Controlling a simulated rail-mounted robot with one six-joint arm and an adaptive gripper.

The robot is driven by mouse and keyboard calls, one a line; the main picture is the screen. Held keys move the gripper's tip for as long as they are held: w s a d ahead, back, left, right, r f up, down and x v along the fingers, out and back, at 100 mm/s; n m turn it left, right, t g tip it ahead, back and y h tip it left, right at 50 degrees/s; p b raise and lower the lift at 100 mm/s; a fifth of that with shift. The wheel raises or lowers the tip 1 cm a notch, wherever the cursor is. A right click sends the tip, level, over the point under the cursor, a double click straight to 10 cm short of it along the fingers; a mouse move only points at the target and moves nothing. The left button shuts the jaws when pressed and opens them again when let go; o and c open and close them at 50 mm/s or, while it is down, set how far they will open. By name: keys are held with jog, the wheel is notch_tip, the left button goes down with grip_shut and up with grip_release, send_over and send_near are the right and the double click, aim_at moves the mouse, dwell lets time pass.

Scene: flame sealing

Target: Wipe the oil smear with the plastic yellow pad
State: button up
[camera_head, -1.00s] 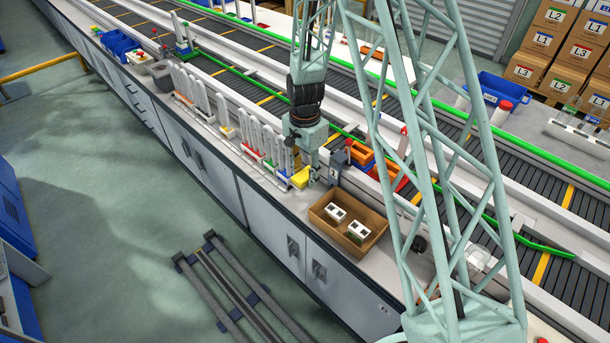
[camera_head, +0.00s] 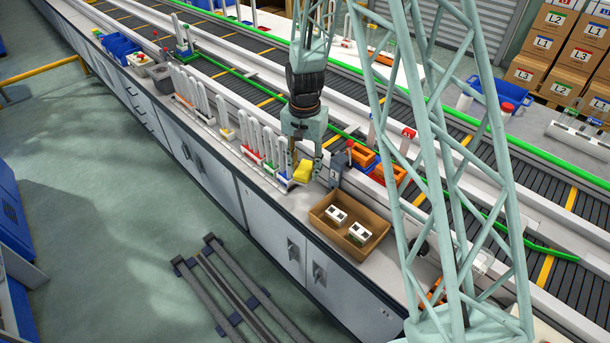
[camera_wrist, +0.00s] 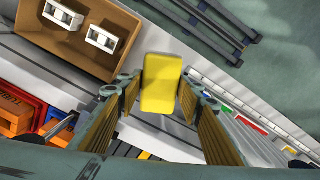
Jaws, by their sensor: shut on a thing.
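The yellow pad (camera_wrist: 162,84) is a small, thick block held between the two fingers of my gripper (camera_wrist: 158,95) in the wrist view. In the head view the yellow pad (camera_head: 303,172) shows at the fingertips of my gripper (camera_head: 304,168), over the narrow bench beside the conveyor. My gripper is shut on the pad, which appears raised above the bench. I cannot make out the oil smear in either view.
A cardboard box (camera_head: 318,216) with two white parts stands to the right of my gripper. Upright white plates in coloured bases (camera_head: 270,153) stand close on the left. Orange bins (camera_head: 388,173) and a small grey device (camera_head: 339,163) are close on the right.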

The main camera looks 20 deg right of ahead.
aim_at(303, 167)
jog(key=r+n, duration=0.1)
jog(key=r+n+b, duration=0.1)
jog(key=n, duration=0.1)
jog(key=r+n, duration=0.1)
jog(key=shift+w+n, duration=0.25)
jog(key=shift+n, duration=0.05)
jog(key=shift+r+n+b, duration=0.5)
jog(key=shift+r+n, duration=0.35)
jog(key=shift+n, duration=0.55)
jog(key=shift+a, duration=0.2)
